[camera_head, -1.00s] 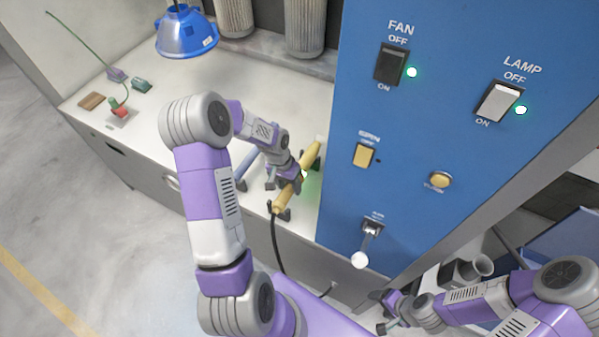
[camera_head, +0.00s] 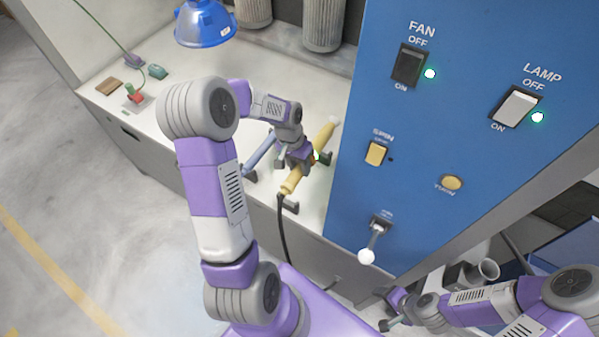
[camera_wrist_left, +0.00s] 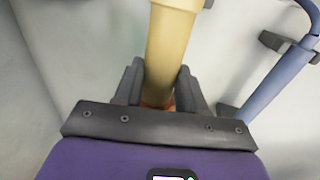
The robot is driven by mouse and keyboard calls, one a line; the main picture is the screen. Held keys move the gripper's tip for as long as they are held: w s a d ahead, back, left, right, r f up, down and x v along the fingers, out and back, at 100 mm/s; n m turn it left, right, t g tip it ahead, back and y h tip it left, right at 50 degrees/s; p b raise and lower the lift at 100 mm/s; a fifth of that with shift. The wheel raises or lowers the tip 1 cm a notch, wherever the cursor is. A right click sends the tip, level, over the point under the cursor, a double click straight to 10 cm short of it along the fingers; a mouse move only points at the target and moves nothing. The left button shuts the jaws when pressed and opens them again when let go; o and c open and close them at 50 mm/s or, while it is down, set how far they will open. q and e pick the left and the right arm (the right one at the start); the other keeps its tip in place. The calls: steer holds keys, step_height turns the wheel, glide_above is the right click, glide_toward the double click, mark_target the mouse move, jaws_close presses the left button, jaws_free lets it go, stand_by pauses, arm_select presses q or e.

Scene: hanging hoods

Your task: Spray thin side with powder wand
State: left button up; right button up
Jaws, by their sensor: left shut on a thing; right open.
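The powder wand, a yellow tube (camera_head: 326,133) with a dark hose at its lower end, is at the right end of the white bench. My left gripper (camera_head: 300,165) is shut around the middle of it. In the left wrist view, the wand (camera_wrist_left: 170,45) runs between the two dark fingers (camera_wrist_left: 158,95), with a bit of orange-red between them. The wand appears slightly above its dark holder (camera_head: 290,206). I cannot identify a thin side in these views. My right gripper (camera_head: 388,310) is open and empty at the lower right, below the blue panel.
A blue tube (camera_head: 260,152) lies beside the wand on the left. The blue panel (camera_head: 400,140) with switches and a lever (camera_head: 372,240) stands close on the right. A blue lamp hood (camera_head: 203,22) hangs over the bench (camera_head: 190,85). A red piece (camera_head: 134,95) sits at the far left.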

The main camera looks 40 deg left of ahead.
arm_select(q)
step_height(320, 180, up, 3)
steer(key=shift+r+p, duration=0.15)
steer(key=shift+p, duration=0.15)
steer(key=shift+r+p, duration=1.75)
steer(key=shift+r, duration=0.65)
steer(key=shift+f, duration=0.1)
